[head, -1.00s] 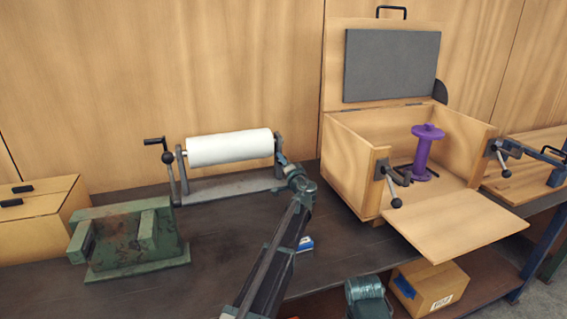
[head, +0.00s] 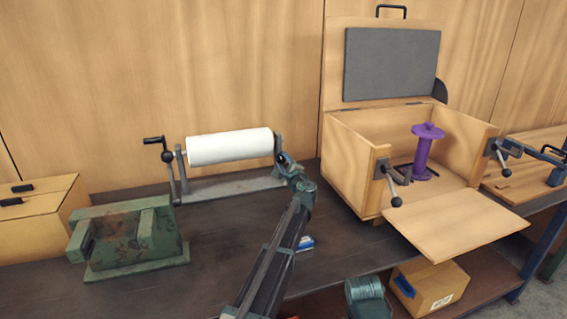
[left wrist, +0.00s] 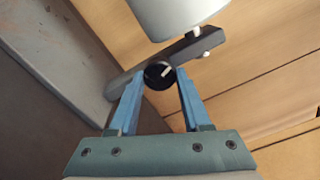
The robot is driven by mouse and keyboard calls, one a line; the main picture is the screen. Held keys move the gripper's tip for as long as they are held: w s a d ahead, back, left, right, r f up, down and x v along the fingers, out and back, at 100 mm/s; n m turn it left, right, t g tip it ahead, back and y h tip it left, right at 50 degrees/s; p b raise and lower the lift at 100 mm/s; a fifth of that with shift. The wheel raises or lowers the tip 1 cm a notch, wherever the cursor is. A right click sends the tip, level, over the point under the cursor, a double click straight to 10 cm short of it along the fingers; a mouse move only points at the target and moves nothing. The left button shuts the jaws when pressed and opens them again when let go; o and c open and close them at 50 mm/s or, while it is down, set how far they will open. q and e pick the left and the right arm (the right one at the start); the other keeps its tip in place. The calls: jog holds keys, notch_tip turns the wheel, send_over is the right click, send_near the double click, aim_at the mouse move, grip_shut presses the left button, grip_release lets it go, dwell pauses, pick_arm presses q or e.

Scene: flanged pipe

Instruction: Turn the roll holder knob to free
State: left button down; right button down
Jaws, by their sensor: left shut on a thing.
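The roll holder (head: 222,188) stands on the dark bench with a white roll (head: 230,147) across it. Its black round knob (left wrist: 159,75) shows in the left wrist view with a pale pointer line slanting up to the right. My left gripper (left wrist: 158,84) has its blue fingers shut on the knob, one on each side. In the head view the left gripper (head: 286,165) is at the right end post of the holder, and the knob there is small and partly hidden.
A crank (head: 165,158) stands at the holder's left end. A green metal block (head: 125,238) is at front left, beside a wooden box (head: 38,225). An open wooden box (head: 350,165) with a purple spool (head: 422,155) stands on the right.

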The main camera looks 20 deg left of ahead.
pick_arm(q)
jog(key=shift+m, duration=1.9)
jog(key=shift+f, duration=0.1)
jog(key=c, duration=0.6)
grip_release()
jog(key=shift+s, duration=0.1)
jog(key=v, duration=1.3)
jog(key=shift+s+d, duration=0.3)
